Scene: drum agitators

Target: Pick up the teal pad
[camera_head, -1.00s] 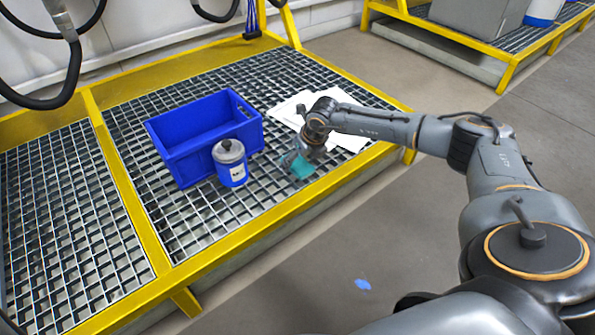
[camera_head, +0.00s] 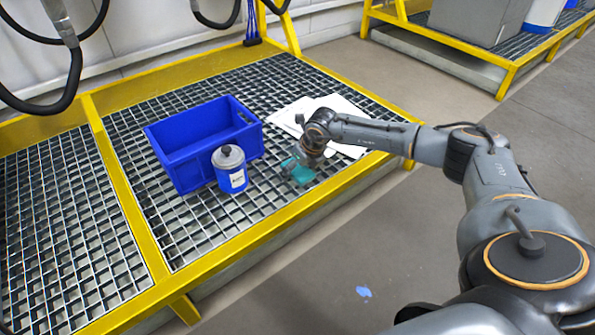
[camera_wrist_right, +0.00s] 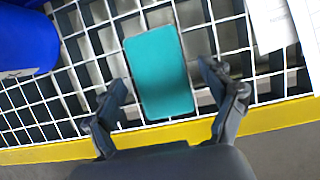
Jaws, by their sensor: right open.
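The teal pad (camera_head: 303,173) lies on the metal grating near the yellow front edge, partly hidden by my right gripper in the head view. In the right wrist view the whole teal pad (camera_wrist_right: 159,72) shows as a flat rounded rectangle. My right gripper (camera_head: 301,168) is above it. Its two fingers (camera_wrist_right: 167,100) are spread, one on each side of the pad's near end, with gaps to the pad. The gripper is open and empty. My left gripper is not in view.
A blue crate (camera_head: 172,142) and a blue canister with a grey lid (camera_head: 232,178) stand on the grating to the left. White sheets (camera_head: 340,106) lie behind the gripper. A yellow frame rail (camera_head: 258,229) borders the platform.

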